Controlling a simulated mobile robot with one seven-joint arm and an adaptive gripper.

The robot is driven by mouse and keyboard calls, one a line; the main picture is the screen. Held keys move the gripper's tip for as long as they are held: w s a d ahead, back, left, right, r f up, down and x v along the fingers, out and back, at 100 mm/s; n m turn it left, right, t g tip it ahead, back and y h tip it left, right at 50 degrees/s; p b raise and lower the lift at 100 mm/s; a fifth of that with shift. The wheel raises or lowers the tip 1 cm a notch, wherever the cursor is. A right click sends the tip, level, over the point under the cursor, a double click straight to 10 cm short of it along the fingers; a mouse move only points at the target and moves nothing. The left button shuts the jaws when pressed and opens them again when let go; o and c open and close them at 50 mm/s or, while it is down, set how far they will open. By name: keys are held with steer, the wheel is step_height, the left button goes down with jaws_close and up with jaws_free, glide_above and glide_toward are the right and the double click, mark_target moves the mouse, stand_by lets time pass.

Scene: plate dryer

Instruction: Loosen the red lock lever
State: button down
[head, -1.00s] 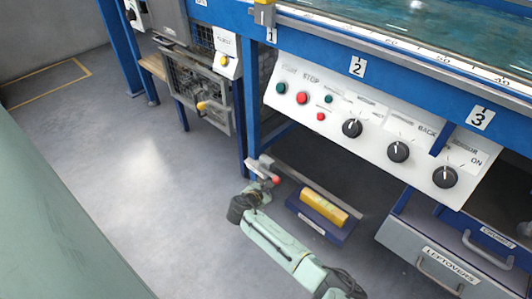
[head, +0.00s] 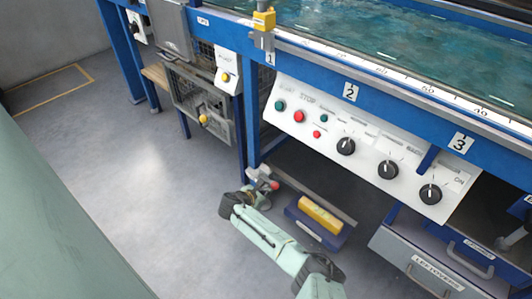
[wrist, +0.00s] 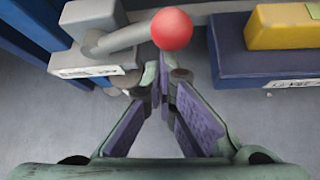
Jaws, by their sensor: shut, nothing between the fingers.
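The lock lever is a grey arm with a red ball knob (wrist: 172,29) at its end, at the top middle of the wrist view. It reaches rightward from a grey block with a white label (wrist: 90,62). In the head view the red knob (head: 274,185) is low under the control panel. My gripper (wrist: 165,95) points at the lever from the near side, its purple-padded fingers drawn together and empty. The fingertips lie just below the knob in the wrist view; whether they touch the lever I cannot tell. In the head view my gripper (head: 262,201) is small beside the knob.
A blue pedal base (head: 328,239) with a yellow bar (head: 321,217) sits right of the lever, close to my gripper. A blue frame post (head: 251,120) stands behind. The white control panel (head: 370,150) hangs above. Grey drawers (head: 410,264) are at right. Open floor lies left.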

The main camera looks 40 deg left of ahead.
steer(key=r+n+h, duration=0.1)
steer(key=a+r+n+h, duration=0.1)
steer(key=r+h, duration=0.1)
steer(key=a+r+n+h, duration=0.1)
steer(key=shift+w+r+h+p, duration=0.1)
steer(key=shift+r+h+p, duration=0.1)
steer(key=shift+h+p, duration=0.15)
steer(key=shift+a+r, duration=0.55)
steer(key=shift+a, duration=0.1)
steer(key=shift+w, duration=0.1)
stand_by(0.4)
steer(key=shift+d+f, duration=0.2)
steer(key=p, duration=0.2)
glide_toward(271, 183)
steer(key=s, duration=0.1)
steer(key=s+a, duration=0.1)
steer(key=s, duration=0.1)
steer(key=s+a, duration=0.1)
steer(key=shift+s, duration=0.4)
